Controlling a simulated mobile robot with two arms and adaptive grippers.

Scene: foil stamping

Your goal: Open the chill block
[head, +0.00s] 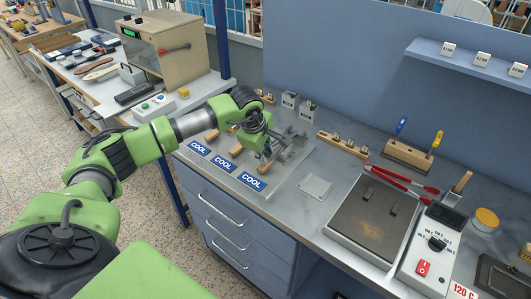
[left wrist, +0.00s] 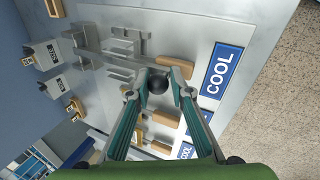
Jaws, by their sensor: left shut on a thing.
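The chill block is a grey metal fixture with upright fins (head: 290,142) on a pale plate. In the left wrist view its fins (left wrist: 122,48) stand left of my fingertips. My left gripper (head: 262,138) is down at the block. What the knob joins to is partly hidden by the fingers. Wooden handles lie beside it, one (left wrist: 176,66) just beyond the fingertips. My right gripper is not in view.
Blue COOL labels (head: 253,182) line the plate's front edge. Two small grey blocks (head: 290,101) stand behind. To the right are a bare plate (head: 315,186), red tongs (head: 403,181), a hot plate (head: 372,222) and a control box (head: 430,245).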

